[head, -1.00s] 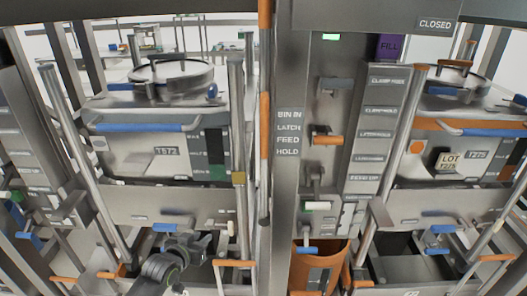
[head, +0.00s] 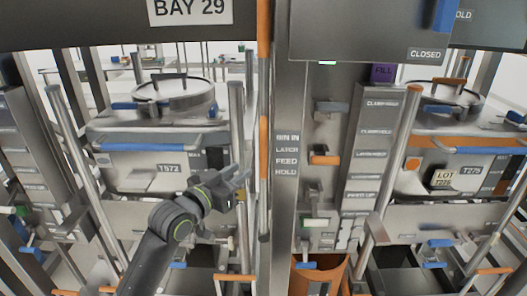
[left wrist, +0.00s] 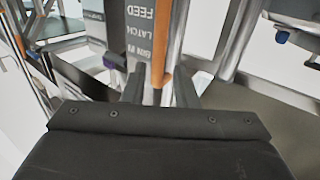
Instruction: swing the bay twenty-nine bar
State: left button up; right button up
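The BAY 29 sign (head: 190,9) hangs at the upper left. A long thin upright bar with orange sections (head: 264,125) stands beside the post to the right of that bay; I take it for the bay's bar. My left gripper (head: 245,179) is raised just left of this bar, pointing toward it. In the left wrist view the two fingers (left wrist: 160,90) are apart, and an orange strip of the bar (left wrist: 166,55) shows in line with the gap. I cannot tell whether it lies between the fingers or beyond them. My right gripper is not in view.
The bay holds a metal bin labelled T572 (head: 170,169) with a blue handle bar (head: 150,148). The central post (head: 286,200) carries BIN IN, LATCH, FEED, HOLD labels. Small levers (head: 323,158) sit on the panel to its right. An orange bucket (head: 320,272) stands below.

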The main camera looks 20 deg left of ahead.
aim_at(261, 155)
pick_arm(q)
jog(key=p+x, duration=0.2)
jog(key=x, duration=0.7)
jog(key=shift+w, duration=0.35)
jog(key=shift+x, duration=0.9)
jog(key=shift+c, duration=0.3)
grip_shut()
